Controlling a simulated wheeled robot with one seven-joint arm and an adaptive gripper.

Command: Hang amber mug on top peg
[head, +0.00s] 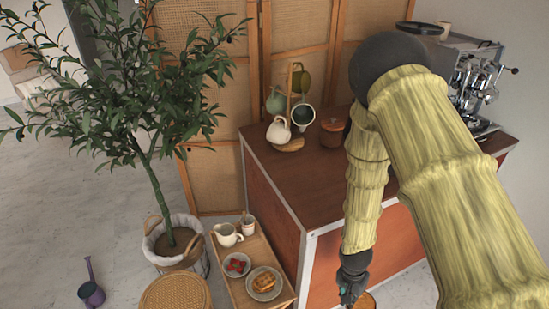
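The wooden mug tree (289,85) stands on a round base at the back left of the cart top. A green mug (275,101), an olive mug (304,82), a white mug with a dark green inside (303,117) and a cream mug (279,130) are at it. Which peg each hangs on is hard to tell. My gripper (349,296) points down at the bottom edge of the view, in front of the cart. An amber rounded thing (366,301), probably the amber mug, shows right beside it, cut off by the frame. Finger contact is hidden.
The cart top (321,165) has a lidded wooden jar (332,132) right of the mug tree and an espresso machine (472,85) at far right. A low wooden table (249,253) holds a jug, cup and plates. A potted tree (174,243) stands left.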

